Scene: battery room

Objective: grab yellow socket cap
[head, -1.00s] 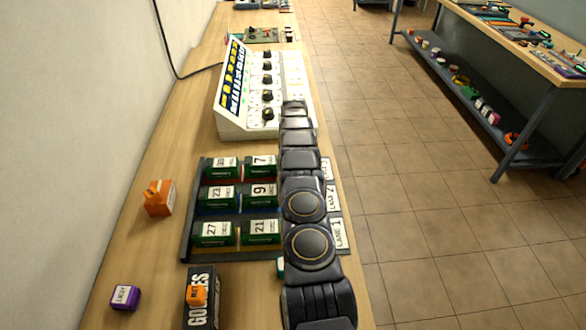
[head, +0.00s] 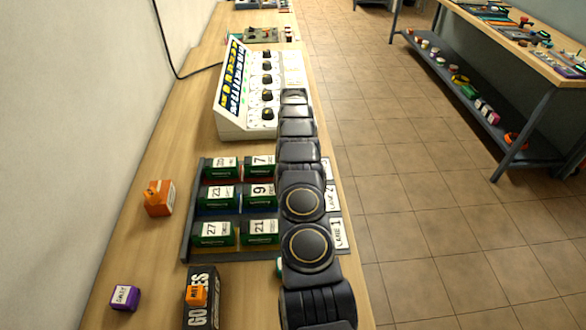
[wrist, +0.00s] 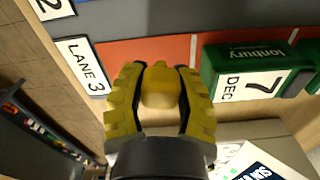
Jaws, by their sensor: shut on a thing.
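In the wrist view the yellow socket cap (wrist: 160,88) is a small rounded yellow piece between my fingers. My gripper (wrist: 162,70) has yellow ridged fingers with dark inner sides, and it is shut on the cap. Behind them is the red strip of the lane marked Lane 3 (wrist: 83,68). I cannot tell how high the cap is above the rack. In the head view my own arm hides both gripper and cap.
A rack (head: 188,235) holds several green boxed batteries; one marked 7 (wrist: 255,75) stands right of my gripper. A white console with dark knobs (head: 245,128) stands beyond. An orange box (head: 159,201), a purple box (head: 124,297) and a black box (head: 201,318) are on the bench.

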